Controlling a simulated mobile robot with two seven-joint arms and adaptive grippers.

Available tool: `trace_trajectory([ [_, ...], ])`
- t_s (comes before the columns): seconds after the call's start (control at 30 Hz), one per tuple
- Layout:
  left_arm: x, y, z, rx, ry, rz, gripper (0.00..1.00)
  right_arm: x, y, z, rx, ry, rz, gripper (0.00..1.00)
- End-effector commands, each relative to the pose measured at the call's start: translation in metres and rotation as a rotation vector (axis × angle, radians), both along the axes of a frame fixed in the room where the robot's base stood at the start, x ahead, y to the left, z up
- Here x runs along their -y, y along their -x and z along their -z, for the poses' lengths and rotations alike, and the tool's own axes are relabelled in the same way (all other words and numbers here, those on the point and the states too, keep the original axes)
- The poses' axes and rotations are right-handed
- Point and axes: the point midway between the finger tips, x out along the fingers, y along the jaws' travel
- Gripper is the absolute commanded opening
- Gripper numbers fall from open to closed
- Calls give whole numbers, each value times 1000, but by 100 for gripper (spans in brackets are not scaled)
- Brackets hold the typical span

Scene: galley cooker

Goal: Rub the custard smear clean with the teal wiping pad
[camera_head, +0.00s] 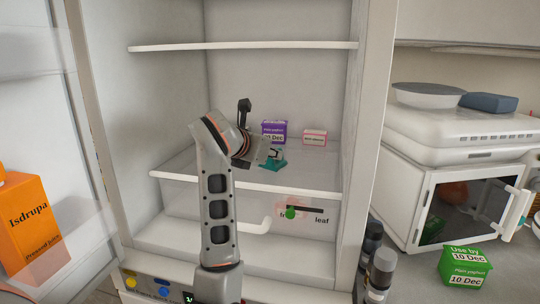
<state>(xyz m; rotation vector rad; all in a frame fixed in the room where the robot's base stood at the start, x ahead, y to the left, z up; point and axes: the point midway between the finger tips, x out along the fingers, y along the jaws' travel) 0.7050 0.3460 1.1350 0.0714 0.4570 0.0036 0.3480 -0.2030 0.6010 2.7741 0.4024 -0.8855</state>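The teal wiping pad (277,163) is at the middle fridge shelf (310,178), towards its right half. My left arm rises from the bottom, a little left of the middle, and bends right over the shelf. My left gripper (272,155) is at the pad and seems shut on it; its fingers are small and partly covered by its own body. The pad appears to touch or sit just above the shelf; I cannot tell which. I see no custard smear; my arm and gripper hide part of the shelf. My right gripper is out of view.
A purple yoghurt box (274,129) and a small white-and-pink box (314,137) stand behind the pad. An upper shelf (250,46) spans above. Below is a clear drawer (325,205). An orange juice carton (30,230) stands left; a green yoghurt box (466,265) is right.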

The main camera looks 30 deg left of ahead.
Motion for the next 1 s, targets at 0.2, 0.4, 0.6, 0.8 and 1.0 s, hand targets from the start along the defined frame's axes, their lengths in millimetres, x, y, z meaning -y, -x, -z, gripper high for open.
trace_trajectory([
  [0.2,3,12,-1,-3,-1,0,0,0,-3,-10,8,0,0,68],
  [0.4,6,22,0,-3,0,1,0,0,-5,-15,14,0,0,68],
  [0.6,5,17,2,-3,0,1,0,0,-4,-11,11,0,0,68],
  [0.8,2,6,4,-4,0,1,0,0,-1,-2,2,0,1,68],
  [1.0,0,-2,3,-3,0,1,0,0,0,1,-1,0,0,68],
])
